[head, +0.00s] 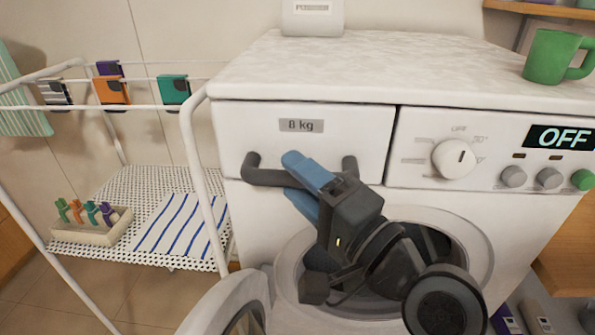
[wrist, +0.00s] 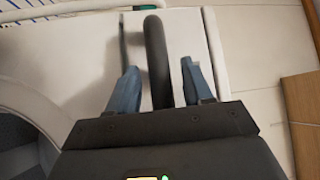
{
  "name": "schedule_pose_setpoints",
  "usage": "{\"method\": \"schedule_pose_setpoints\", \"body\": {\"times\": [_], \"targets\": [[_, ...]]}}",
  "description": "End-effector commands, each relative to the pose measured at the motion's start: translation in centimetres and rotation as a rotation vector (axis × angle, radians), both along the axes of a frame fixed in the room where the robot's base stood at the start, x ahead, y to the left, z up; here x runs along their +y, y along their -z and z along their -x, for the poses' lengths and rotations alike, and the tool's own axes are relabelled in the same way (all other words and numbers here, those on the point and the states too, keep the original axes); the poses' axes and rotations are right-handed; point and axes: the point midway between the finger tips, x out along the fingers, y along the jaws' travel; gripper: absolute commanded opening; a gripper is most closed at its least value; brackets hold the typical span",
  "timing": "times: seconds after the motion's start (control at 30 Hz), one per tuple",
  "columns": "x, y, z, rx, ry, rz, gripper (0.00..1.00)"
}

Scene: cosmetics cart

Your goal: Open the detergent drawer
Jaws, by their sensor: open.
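My gripper's blue fingers are at the handle. In the wrist view the handle bar (wrist: 155,45) passes between the two open fingers of my gripper (wrist: 158,75), with a gap visible on both sides. The fingers are not closed on it.
The washer's round door (head: 232,312) stands open below the drawer. A white drying rack (head: 193,150) stands close on the left, with a peg box (head: 92,228) and striped cloth (head: 180,228). A green mug (head: 552,57) is on the washer top.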

Motion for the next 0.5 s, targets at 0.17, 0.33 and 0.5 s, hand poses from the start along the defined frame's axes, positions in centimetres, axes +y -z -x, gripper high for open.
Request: {"method": "schedule_pose_setpoints", "body": {"times": [0.17, 0.33, 0.5], "targets": [[0.57, -0.13, -0.58, -0.001, 0.0, 0.001, 0.51], [0.57, -0.08, -0.59, -0.001, 0.0, 0.001, 0.51], [0.56, -0.09, -0.58, -0.001, 0.001, 0.001, 0.39]]}}
